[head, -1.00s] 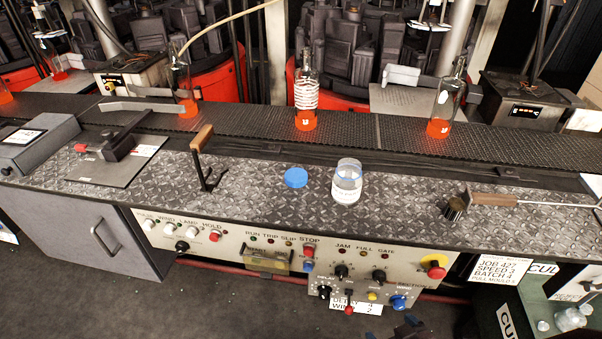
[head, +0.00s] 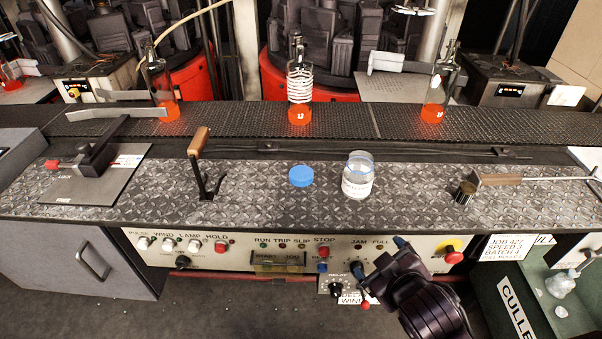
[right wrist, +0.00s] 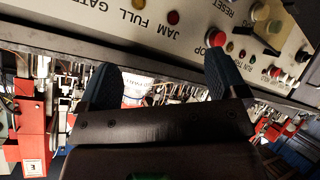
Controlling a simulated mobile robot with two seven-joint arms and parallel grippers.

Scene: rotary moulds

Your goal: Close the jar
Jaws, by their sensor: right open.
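A clear glass jar (head: 358,176) with a white label stands upright and uncovered on the patterned metal bench top. A blue lid (head: 301,176) lies flat on the bench to the left of the jar, apart from it. My right gripper (head: 384,254) is at the lower right of the head view, in front of the control panel and below the jar and lid. In the right wrist view its two fingers (right wrist: 160,78) are spread apart with nothing held between them. My left gripper is in neither view.
A wooden-handled lever (head: 199,160) stands left of the lid. A brush-like tool (head: 490,181) lies right of the jar. Behind is a conveyor (head: 350,122) with glowing bottles. The control panel (head: 210,250) with its knobs faces my right arm.

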